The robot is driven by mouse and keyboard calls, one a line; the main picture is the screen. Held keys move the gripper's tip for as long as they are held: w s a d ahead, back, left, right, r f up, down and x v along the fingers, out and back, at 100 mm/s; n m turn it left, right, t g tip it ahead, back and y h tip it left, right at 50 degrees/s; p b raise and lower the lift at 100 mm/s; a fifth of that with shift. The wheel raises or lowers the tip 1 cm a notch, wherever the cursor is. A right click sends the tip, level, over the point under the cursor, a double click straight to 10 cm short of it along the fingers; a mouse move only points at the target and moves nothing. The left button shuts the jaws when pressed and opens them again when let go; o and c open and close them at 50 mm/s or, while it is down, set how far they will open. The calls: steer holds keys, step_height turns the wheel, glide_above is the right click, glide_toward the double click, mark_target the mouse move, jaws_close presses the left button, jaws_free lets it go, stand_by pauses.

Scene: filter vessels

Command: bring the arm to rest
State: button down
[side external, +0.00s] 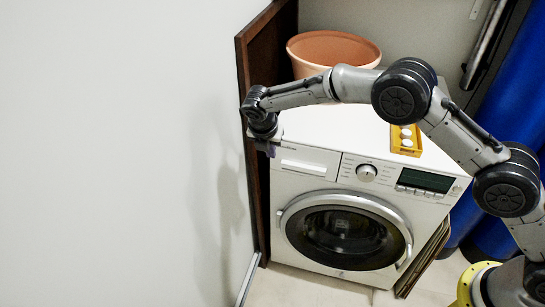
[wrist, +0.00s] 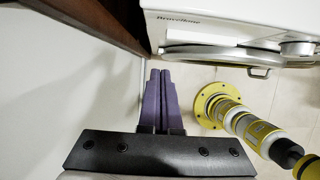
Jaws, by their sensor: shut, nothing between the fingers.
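My gripper (side external: 270,151) is at the front left corner of the white washing machine (side external: 310,185), close to the wooden panel beside it. In the wrist view, the two purple fingers of my gripper (wrist: 160,76) are together, with nothing between them. They point down past the machine's front toward the floor. In the wrist view the machine (wrist: 215,20) is along the top. I cannot tell whether the gripper touches the machine or the panel. My arm arches over the machine's top from the right.
A yellow box (side external: 406,147) with white round pieces lies on the machine's top. A terracotta pot (side external: 333,45) stands behind. A dark wooden panel (side external: 245,70) and a white wall (side external: 120,150) bound the left. Blue cylinders (side external: 500,90) stand at right. Floor (side external: 300,290) is clear in front.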

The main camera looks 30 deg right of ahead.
steer(key=d+r+m+t, duration=0.1)
steer(key=d+r, duration=0.2)
steer(key=r, duration=0.6)
steer(key=d+r+m+t, duration=0.1)
steer(key=d+r, duration=0.3)
steer(key=r, duration=0.4)
steer(key=s+d+r+m+t+y, duration=0.1)
steer(key=s+d+r+m, duration=0.2)
steer(key=s+d+r, duration=0.3)
steer(key=s+d+r+m, duration=0.3)
steer(key=s+d+r, duration=0.1)
steer(key=s+r, duration=0.4)
steer(key=s+d+m+y, duration=0.15)
steer(key=s+m, duration=0.25)
steer(key=s, duration=0.5)
steer(key=s+d+m+h, duration=0.15)
steer(key=s+m, duration=0.25)
steer(key=s, duration=0.5)
steer(key=s+f+m+y, duration=0.2)
steer(key=s+f+m, duration=0.7)
steer(key=m, duration=0.2)
steer(key=shift+s+a+f+g, duration=0.25)
steer(key=shift+s+a+g, duration=0.05)
steer(key=shift+s+a, duration=0.1)
